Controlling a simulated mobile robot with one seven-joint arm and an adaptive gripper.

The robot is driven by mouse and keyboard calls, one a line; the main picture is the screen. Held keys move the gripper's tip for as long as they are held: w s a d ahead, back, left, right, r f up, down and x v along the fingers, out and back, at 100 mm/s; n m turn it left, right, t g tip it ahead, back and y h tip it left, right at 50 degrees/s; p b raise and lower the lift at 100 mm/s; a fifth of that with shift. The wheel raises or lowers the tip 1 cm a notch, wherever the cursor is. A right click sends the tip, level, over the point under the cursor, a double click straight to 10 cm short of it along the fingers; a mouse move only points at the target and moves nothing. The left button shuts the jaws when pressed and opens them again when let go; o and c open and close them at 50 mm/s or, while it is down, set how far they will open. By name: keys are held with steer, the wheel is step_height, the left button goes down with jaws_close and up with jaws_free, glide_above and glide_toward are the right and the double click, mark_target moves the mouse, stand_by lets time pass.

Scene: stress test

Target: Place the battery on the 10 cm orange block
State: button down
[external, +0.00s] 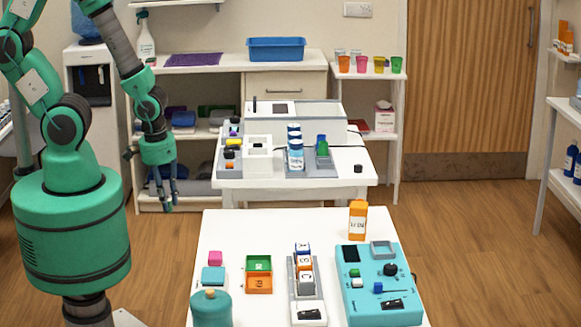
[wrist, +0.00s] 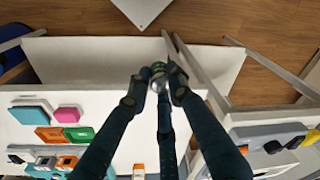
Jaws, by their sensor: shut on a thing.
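My gripper (external: 168,204) hangs fingers-down to the left of the two white tables, off both tabletops. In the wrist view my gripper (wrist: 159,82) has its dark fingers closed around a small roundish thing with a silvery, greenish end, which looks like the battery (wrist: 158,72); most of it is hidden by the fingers. An orange block or tray (external: 258,284) lies on the near table beside a green one, and shows in the wrist view (wrist: 48,133). A taller orange box with a white label (external: 357,220) stands at that table's back edge. I cannot tell which is 10 cm.
The far table holds bottles and racks. The near table's back strip is mostly clear.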

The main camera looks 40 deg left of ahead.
steer(key=w+d+r+n+p, duration=0.1)
steer(key=w+d+r+p, duration=0.2)
steer(key=w+d, duration=0.4)
steer(key=w+d+r+p, duration=0.2)
steer(key=w+d, duration=0.5)
steer(key=d, duration=0.6)
steer(key=w+d+r+n+p, duration=0.1)
steer(key=w+d+r+p, duration=0.2)
steer(key=w+d, duration=0.4)
steer(key=shift+d+r+n+p, duration=0.3)
steer(key=shift+d+r, duration=0.5)
steer(key=shift+d, duration=0.85)
steer(key=shift+w, duration=0.1)
glide_above(360, 204)
steer(key=shift+s+f, duration=0.25)
steer(key=shift+f, duration=0.5)
steer(key=shift+f, duration=1.75)
steer(key=shift+f, duration=0.15)
